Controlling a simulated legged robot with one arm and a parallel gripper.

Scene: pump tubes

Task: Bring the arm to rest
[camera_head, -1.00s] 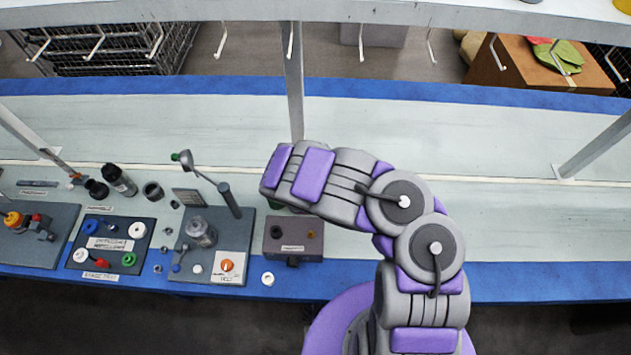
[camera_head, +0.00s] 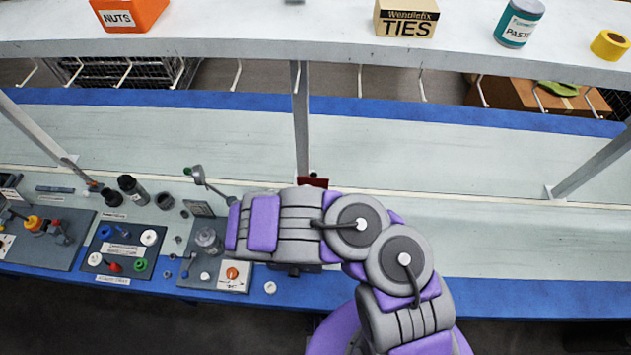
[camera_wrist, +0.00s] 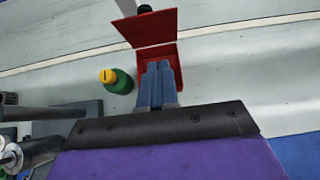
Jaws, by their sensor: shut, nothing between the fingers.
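My gripper (camera_wrist: 157,82) shows in the wrist view as two blue-grey fingers held together, with nothing between them. They point at an open red box (camera_wrist: 154,28), overlapping its near part in the picture; I cannot tell if they touch it. A green bottle with a yellow cap (camera_wrist: 118,80) stands left of the fingers. In the head view my purple and grey arm is bent over the bench's front right of the fixtures, and it hides the gripper. A bit of the red box (camera_head: 313,182) shows behind the arm.
Dark work plates (camera_head: 121,259) with small coloured parts fill the bench's left side. A lamp-like stand (camera_head: 198,177) and dark cylinders (camera_head: 132,188) stand behind them. The bench's right half (camera_head: 510,235) is clear. An upper shelf (camera_head: 300,30) carries a NUTS bin (camera_head: 125,15) and a TIES box (camera_head: 405,18).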

